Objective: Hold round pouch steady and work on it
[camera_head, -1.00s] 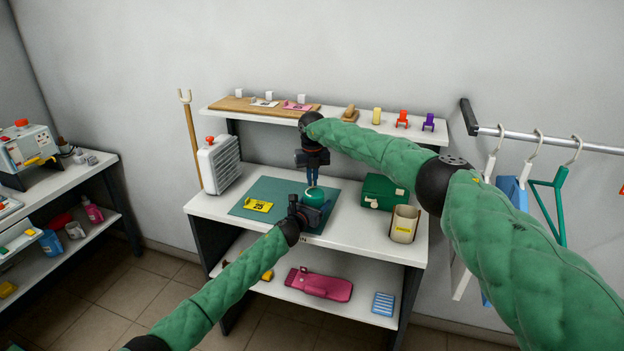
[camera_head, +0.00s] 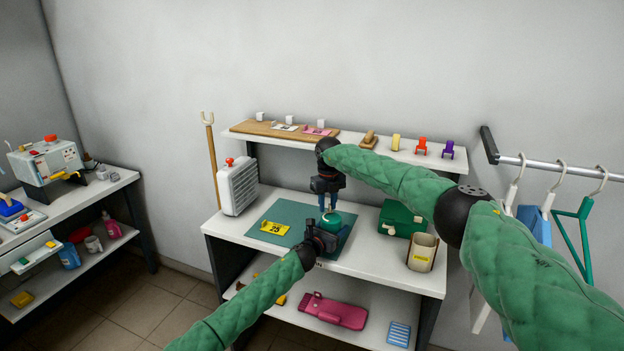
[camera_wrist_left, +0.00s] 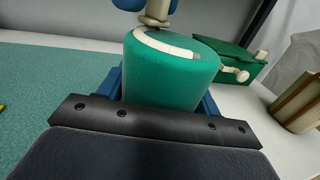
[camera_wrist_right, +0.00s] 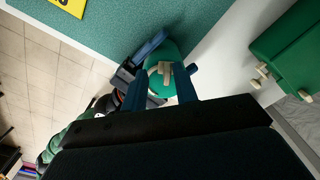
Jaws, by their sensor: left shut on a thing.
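The round green pouch (camera_head: 336,221) stands on the teal mat (camera_head: 266,219) on the white workbench. My left gripper (camera_head: 322,236) is shut on it near the mat. The left wrist view shows the pouch (camera_wrist_left: 168,82) upright between the blue fingers, with a pale curved strip on its top edge. My right gripper (camera_head: 328,207) points straight down just above the pouch. In the right wrist view its blue fingers (camera_wrist_right: 163,78) are apart on either side of a cream tab (camera_wrist_right: 164,70) on the pouch top. I cannot tell whether they touch the tab.
A yellow card (camera_head: 274,228) lies on the mat. A green box (camera_head: 401,219) and a beige holder (camera_head: 422,252) stand to the right. A white heater-like unit (camera_head: 238,187) stands left. A shelf (camera_head: 377,151) with small items runs behind. Hangers (camera_head: 515,190) hang at right.

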